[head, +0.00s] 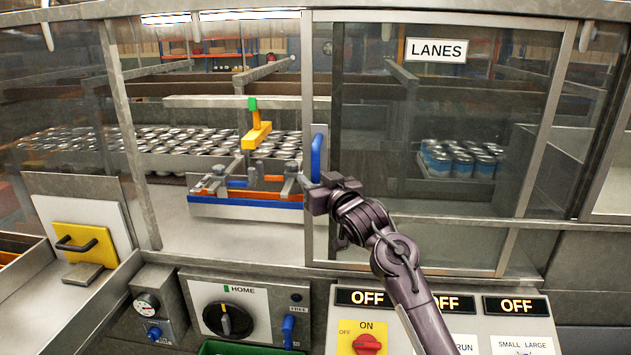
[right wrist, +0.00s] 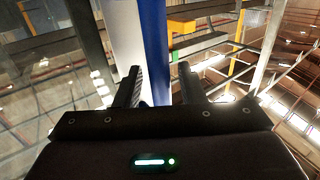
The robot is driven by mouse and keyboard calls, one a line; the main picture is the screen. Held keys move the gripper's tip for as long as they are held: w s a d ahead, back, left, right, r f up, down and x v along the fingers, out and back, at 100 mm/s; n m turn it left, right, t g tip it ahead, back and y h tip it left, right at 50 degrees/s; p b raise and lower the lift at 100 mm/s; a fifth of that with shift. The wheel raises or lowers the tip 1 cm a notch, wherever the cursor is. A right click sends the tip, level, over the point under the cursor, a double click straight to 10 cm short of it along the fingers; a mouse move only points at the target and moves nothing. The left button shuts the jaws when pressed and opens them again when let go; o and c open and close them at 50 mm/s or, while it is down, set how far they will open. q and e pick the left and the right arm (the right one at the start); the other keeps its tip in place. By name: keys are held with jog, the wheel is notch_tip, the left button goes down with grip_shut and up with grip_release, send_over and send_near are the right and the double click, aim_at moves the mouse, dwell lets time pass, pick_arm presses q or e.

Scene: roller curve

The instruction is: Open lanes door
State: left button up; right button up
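The lanes door (head: 380,215) is a framed clear panel with a white LANES sign (head: 436,50) near its top. Its upright blue handle (head: 316,157) is on the left frame post. The blue handle (right wrist: 155,50) also shows in the right wrist view, beside a pale post. My right gripper (head: 325,186) is at the handle's lower end in the head view. In the right wrist view, its fingers (right wrist: 160,80) are apart, with the blue bar between them in the picture. I cannot tell whether they touch it. My left gripper is not in view.
Behind the glass are many can tops (head: 190,140), a yellow and green part (head: 257,130) and a group of blue cans (head: 460,160). Below are a HOME dial panel (head: 240,310), a switch panel with OFF displays (head: 516,306), and a yellow handled plate (head: 85,245) at left.

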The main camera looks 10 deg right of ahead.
jog(key=b+v, duration=0.3)
jog(key=v, duration=0.5)
jog(key=shift+w, duration=0.1)
dwell(0.3)
